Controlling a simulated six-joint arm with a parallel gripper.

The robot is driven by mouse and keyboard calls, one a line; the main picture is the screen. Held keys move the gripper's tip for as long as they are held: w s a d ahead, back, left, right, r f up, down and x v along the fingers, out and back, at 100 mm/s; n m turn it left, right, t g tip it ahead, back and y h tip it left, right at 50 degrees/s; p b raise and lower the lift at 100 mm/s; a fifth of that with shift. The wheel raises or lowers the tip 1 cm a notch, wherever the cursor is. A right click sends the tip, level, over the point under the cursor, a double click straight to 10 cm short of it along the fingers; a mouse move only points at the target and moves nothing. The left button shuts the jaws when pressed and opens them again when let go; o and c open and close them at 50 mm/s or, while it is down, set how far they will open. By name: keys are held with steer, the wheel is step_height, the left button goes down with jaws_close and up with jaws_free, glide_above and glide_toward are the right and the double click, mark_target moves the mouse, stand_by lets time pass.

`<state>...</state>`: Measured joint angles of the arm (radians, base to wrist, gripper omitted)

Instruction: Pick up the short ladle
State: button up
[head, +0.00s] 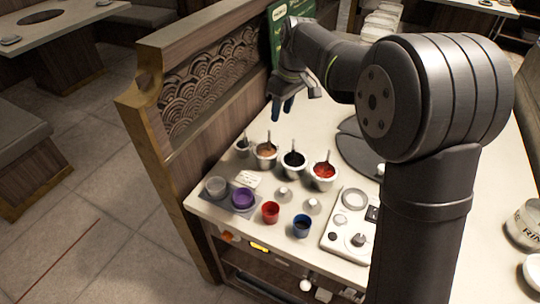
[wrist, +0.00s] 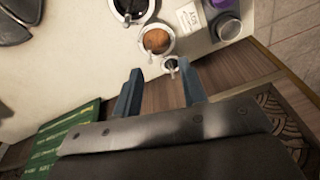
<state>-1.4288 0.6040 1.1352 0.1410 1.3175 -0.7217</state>
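Several sauce wells stand in a row on the pale counter, each with a ladle handle rising from it. A small well (head: 242,148) with a dark inside is at the left end; its ladle (head: 245,135) looks like the shortest, though I cannot be sure. It also shows in the wrist view (wrist: 171,65), ahead of and between the fingers. Beside it are an orange-brown well (head: 265,157), a dark well (head: 293,166) and a red well (head: 323,177). My gripper (head: 282,106), with blue fingers, is above the counter behind the wells. In the wrist view (wrist: 161,90) it is open and empty.
A wooden partition (head: 200,95) borders the counter on the left, and a green menu board (head: 276,30) stands at the back. A purple bowl (head: 243,198), a grey bowl (head: 216,186), a card (head: 249,179), a red cup (head: 270,213) and a blue cup (head: 302,228) are in front.

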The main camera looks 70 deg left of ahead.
steer(key=m+t+h, duration=0.1)
glide_toward(269, 139)
step_height(269, 139, down, 4)
steer(key=shift+w+a+f, duration=0.1)
steer(key=shift+w, duration=0.05)
steer(key=shift+a+f, duration=0.1)
steer(key=shift+f, duration=1.35)
steer(key=shift+a+f, duration=0.15)
steer(key=shift+f, duration=1.35)
steer(key=shift+c, duration=0.4)
jaws_close()
